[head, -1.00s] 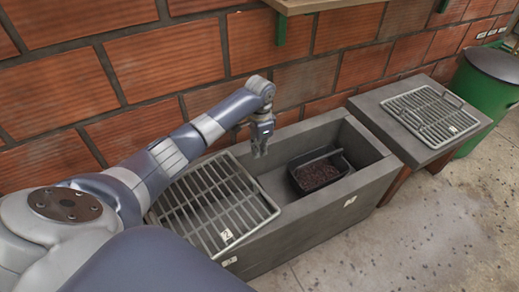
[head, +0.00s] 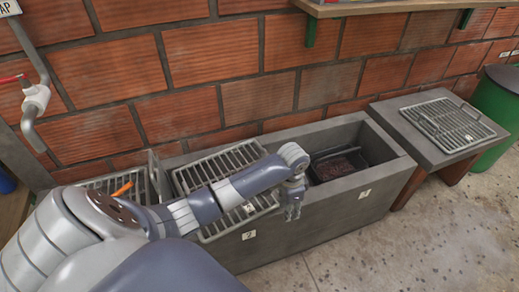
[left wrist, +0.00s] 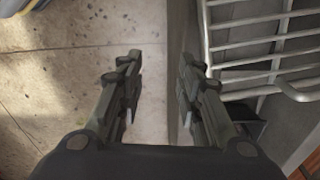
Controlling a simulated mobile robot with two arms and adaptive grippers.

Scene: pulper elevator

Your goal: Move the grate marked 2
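The grate marked 2 (head: 215,168) is a grey metal bar grid lying over the middle of the concrete trough (head: 335,200). My left gripper (head: 291,213) points down beside the grate's right front corner, near the trough's front wall. In the left wrist view my left gripper (left wrist: 158,92) is open and empty, fingers apart over the front wall edge and floor. The grate's bars and rounded corner (left wrist: 255,45) are to the right of the fingers, apart from them. My right gripper is not in view.
A dark tub (head: 340,163) sits in the trough's open right end. Another grate (head: 452,122) lies on the side table (head: 420,150), beside a green bin (head: 498,105). A further grate with an orange item (head: 122,188) is at left. The floor in front is clear.

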